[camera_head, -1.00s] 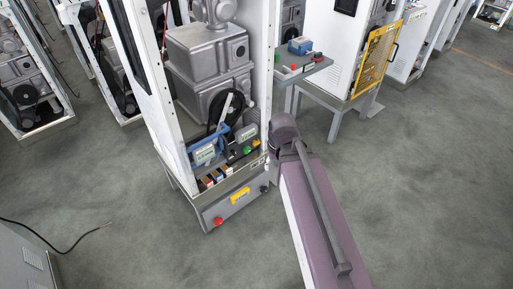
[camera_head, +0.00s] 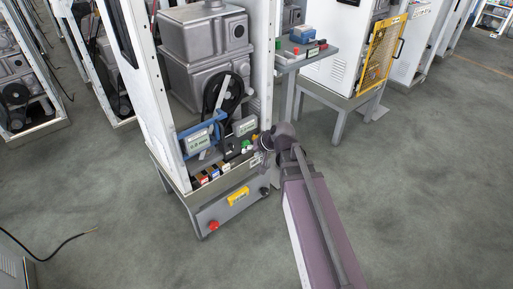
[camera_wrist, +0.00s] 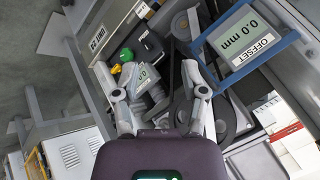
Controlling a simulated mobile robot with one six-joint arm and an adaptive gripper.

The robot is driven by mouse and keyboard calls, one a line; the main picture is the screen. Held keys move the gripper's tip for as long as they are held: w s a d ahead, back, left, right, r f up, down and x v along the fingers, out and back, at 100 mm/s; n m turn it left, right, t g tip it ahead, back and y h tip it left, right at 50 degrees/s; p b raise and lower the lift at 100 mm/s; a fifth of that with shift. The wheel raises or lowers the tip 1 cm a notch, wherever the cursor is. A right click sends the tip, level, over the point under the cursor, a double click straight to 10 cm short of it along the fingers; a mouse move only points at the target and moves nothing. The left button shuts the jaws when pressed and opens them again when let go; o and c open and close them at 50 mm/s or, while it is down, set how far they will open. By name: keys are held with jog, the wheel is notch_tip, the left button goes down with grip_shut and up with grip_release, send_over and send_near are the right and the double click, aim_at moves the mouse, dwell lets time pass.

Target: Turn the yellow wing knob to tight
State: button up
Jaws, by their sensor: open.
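The yellow wing knob (camera_wrist: 116,69) is small in the wrist view, on the dispenser's panel beside a green knob (camera_wrist: 126,54). Which way its wings point is too small to tell. My gripper (camera_wrist: 160,92) is open and empty, its two fingers spread over the panel, with the yellow knob beyond and left of the left finger, apart from it. In the head view the green knob (camera_head: 246,144) shows, but I cannot make out the yellow knob clearly near my arm's end.
A blue-framed display reading OFFSET 0.0 mm (camera_wrist: 245,42) stands right of my fingers. A smaller grey display (camera_wrist: 146,78) lies between them. A black belt wheel (camera_wrist: 226,120) is close behind the right finger. The cabinet's white posts (camera_head: 262,70) flank the opening. Grey floor (camera_head: 420,200) is clear at right.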

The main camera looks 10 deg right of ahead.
jog(key=w+f+m+t+y+b, duration=0.2)
jog(key=w+f+m+t+b, duration=0.35)
jog(key=w+f+b, duration=0.9)
jog(key=w+d+f+m+t+h+b, duration=0.4)
jog(key=d+f+m+b, duration=0.5)
jog(key=b, duration=1.3)
jog(key=w+t, duration=0.1)
jog(key=t, duration=0.1)
jog(key=shift+d+f+t+h+b, duration=0.15)
jog(key=shift+f+t+h+b, duration=0.2)
jog(key=shift+h+b, duration=0.05)
jog(key=shift+w, duration=0.15)
jog(key=w, duration=0.4)
jog(key=w+a, duration=0.1)
jog(key=w, duration=0.8)
jog(key=shift+w+a, duration=0.3)
jog(key=shift+a, duration=0.1)
grip_shut()
